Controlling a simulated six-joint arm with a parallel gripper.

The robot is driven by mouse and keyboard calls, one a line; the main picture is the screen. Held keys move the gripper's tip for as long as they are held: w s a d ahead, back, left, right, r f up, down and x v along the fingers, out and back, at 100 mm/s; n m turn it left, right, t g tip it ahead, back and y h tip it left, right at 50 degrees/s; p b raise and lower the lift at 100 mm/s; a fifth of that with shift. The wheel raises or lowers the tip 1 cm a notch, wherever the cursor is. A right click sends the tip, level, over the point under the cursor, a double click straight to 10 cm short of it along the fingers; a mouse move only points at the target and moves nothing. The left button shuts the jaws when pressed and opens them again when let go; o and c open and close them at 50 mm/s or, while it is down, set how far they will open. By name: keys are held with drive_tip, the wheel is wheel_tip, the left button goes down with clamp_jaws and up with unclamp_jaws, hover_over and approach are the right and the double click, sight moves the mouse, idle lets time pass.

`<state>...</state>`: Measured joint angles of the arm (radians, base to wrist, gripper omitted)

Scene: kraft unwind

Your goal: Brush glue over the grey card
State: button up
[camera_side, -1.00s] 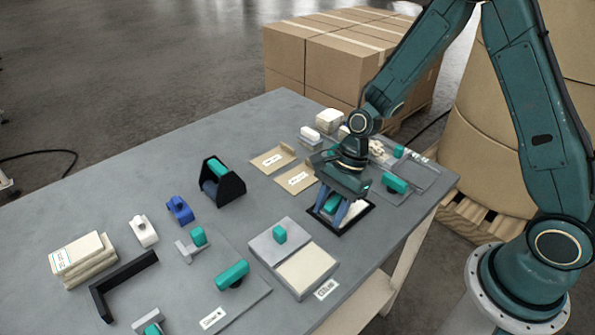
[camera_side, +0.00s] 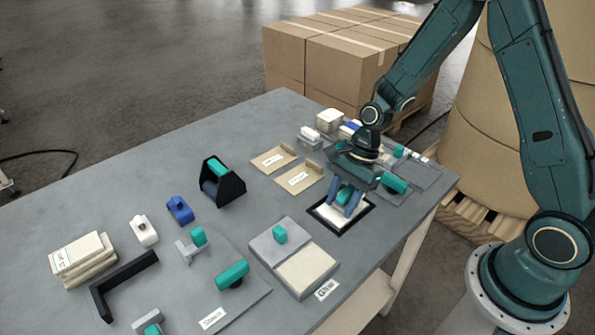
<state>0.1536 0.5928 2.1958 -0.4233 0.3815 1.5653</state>
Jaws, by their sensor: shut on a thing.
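My gripper (camera_side: 346,204) is shut on a teal-handled tool (camera_side: 346,193), which looks like the glue brush; its lower end is mostly hidden by my fingers. It is low over a pale card inside a black frame (camera_side: 333,229) near the table's right edge. The card (camera_side: 327,211) looks whitish, and its left and front parts show. I cannot tell whether the brush touches it. The glue tray (camera_side: 293,290) with a cream pad (camera_side: 306,270) lies in front of the frame, by a "Glue" label (camera_side: 326,290).
A grey plate with a teal knob (camera_side: 280,235) adjoins the glue pad. Two tan trays (camera_side: 299,180) lie behind the frame, and a teal-handled tool (camera_side: 394,183) lies to its right. A black roll holder (camera_side: 222,184) stands left. The table's far left is clear.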

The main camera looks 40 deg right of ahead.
sight(352, 192)
drive_tip(key=shift+d, duration=0.2)
drive_tip(key=shift+w+d+r, duration=0.1)
drive_tip(key=shift+d, duration=1.5)
drive_tip(key=shift+a, duration=0.1)
drive_tip(key=shift+a, duration=1.7)
drive_tip(key=shift+a, duration=0.1)
drive_tip(key=shift+a, duration=1.7)
drive_tip(key=shift+a, duration=0.2)
drive_tip(key=shift+a, duration=1.6)
